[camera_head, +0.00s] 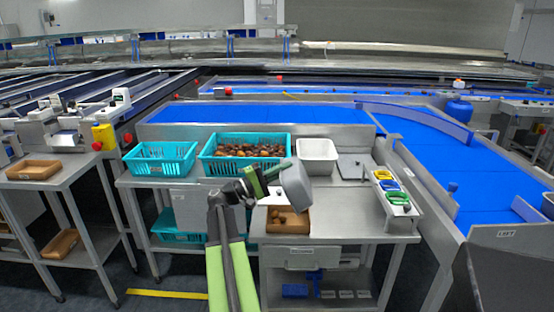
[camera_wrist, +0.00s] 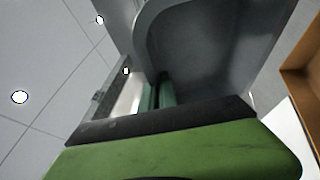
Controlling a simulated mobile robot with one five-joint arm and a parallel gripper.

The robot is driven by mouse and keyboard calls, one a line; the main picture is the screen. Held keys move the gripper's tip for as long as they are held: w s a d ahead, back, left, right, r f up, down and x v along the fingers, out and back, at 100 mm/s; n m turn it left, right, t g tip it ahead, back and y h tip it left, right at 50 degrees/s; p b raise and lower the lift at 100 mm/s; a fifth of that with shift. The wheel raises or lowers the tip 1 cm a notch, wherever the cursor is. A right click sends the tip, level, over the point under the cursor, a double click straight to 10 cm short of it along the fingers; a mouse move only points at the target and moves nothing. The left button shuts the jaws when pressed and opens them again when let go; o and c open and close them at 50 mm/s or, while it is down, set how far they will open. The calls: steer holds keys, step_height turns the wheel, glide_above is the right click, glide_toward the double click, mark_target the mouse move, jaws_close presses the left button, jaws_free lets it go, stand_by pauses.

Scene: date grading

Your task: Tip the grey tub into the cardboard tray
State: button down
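The grey tub (camera_head: 296,184) is held up off the bench and strongly tilted, above the cardboard tray. My gripper (camera_head: 272,174) is shut on its left side. In the wrist view the tub (camera_wrist: 215,45) fills the upper middle, with the green fingers (camera_wrist: 158,92) at its edge. I see no dates in the visible part of the tub, but cannot see all of it. The cardboard tray (camera_head: 290,226) sits on the steel bench below, and its brown wall (camera_wrist: 300,82) shows at the right of the wrist view. A few brown dates lie in the tray's left part.
A teal crate of dates (camera_head: 205,160) and an empty-looking teal crate (camera_head: 135,162) stand behind to the left. A white tub (camera_head: 318,148) is behind. Coloured holders (camera_head: 398,199) line the bench's right side. Bare bench (camera_head: 345,215) lies right of the tray.

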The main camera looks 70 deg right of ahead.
steer(key=s+d+r+m+t+y+p, duration=0.2)
steer(key=s+t+y+p, duration=0.3)
steer(key=p, duration=0.6)
steer(key=s+d+r+m+t+y+p, duration=0.1)
steer(key=s+d+m+t+y+p, duration=0.15)
steer(key=s+p, duration=0.65)
steer(key=s+d+f+m+t+y+p, duration=0.2)
steer(key=f+t, duration=0.4)
steer(key=t, duration=0.4)
steer(key=shift+s+y+p, duration=0.55)
steer(key=shift+y+p, duration=0.25)
steer(key=shift+y, duration=0.05)
steer(key=shift+f+t, duration=0.1)
steer(key=shift+t, duration=0.15)
